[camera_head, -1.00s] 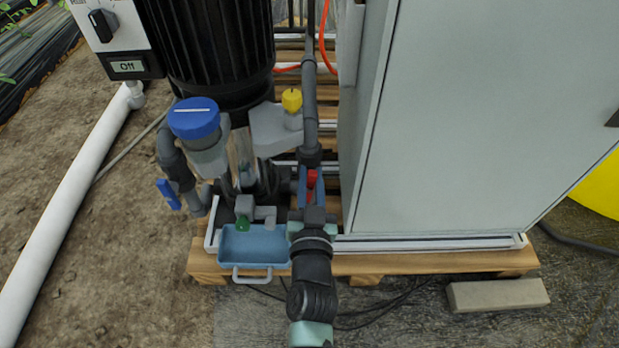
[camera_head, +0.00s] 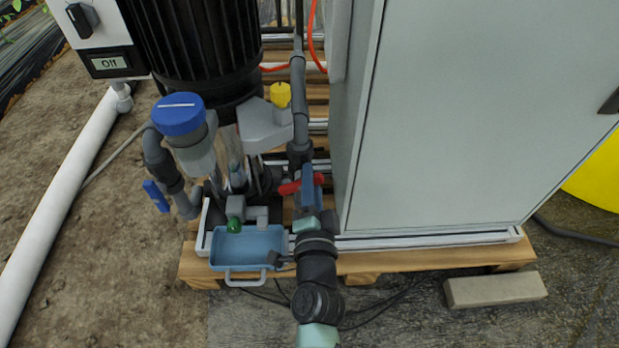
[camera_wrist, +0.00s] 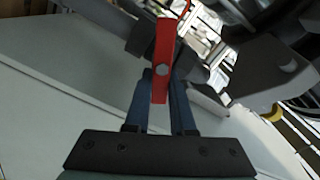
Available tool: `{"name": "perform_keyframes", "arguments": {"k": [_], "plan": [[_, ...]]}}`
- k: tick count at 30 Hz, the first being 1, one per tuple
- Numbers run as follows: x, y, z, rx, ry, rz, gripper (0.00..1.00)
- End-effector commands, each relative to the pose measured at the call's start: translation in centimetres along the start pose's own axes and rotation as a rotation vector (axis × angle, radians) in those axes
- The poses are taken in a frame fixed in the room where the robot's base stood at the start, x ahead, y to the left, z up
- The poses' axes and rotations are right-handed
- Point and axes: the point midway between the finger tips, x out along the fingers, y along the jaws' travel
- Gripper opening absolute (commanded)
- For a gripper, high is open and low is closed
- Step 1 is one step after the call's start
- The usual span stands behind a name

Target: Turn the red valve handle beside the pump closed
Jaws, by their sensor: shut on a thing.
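The red valve handle (camera_head: 289,187) is on the grey pipe to the right of the black pump (camera_head: 195,45). In the head view it lies crosswise to the pipe above it. My gripper (camera_head: 307,178) reaches it from the front, and its blue fingers hide the handle's middle. In the wrist view the red handle (camera_wrist: 163,60) stands between the two blue fingers of my gripper (camera_wrist: 160,85). The fingers are shut on it, and a round bolt shows on its face. The valve body is mostly hidden in the head view.
A grey cabinet (camera_head: 440,120) stands close on the right. A blue tray (camera_head: 228,262) with a handle sits left of my arm. The blue-capped filter (camera_head: 180,115) and yellow-capped fitting (camera_head: 280,95) are near the pump. A concrete block (camera_head: 495,290) lies front right.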

Motion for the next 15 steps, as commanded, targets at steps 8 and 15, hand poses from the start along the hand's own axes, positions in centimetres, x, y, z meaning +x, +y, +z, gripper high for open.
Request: {"name": "perform_keyframes", "arguments": {"k": [8, 15], "plan": [[-0.05, 0.68, 0.13, 0.242, -0.001, 0.002, 0.0], [-0.06, 1.0, 0.23, 0.393, 0.0, 0.002, 0.0]]}}
